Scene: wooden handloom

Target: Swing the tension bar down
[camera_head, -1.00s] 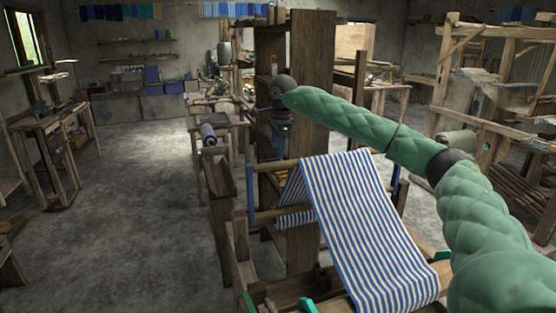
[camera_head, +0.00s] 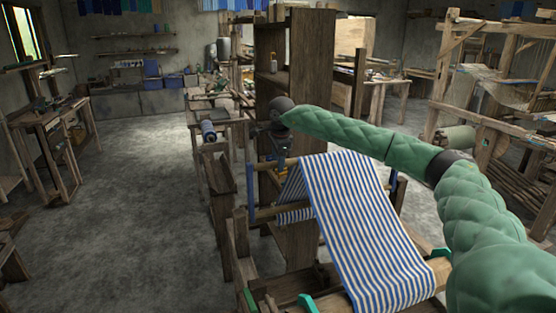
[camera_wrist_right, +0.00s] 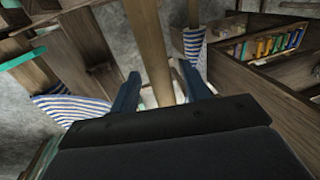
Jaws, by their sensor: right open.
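The loom carries a blue-and-white striped cloth (camera_head: 365,225) that drapes toward me. A round wooden bar (camera_head: 264,167) crosses between blue uprights at the far end of the cloth; I cannot tell for sure that it is the tension bar. My right gripper (camera_head: 281,168) is at this bar, pointing down, partly dark against the post behind. In the right wrist view its two blue fingers (camera_wrist_right: 160,88) are apart, with a wooden bar (camera_wrist_right: 149,40) running between them in the picture. Contact is not clear. My left gripper is not in view.
A tall wooden post (camera_head: 312,90) stands just behind the gripper. A bench with a blue roll (camera_head: 209,132) is to the left. The right wrist view shows a wooden box of coloured spools (camera_wrist_right: 272,45). Grey floor (camera_head: 140,200) is clear on the left.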

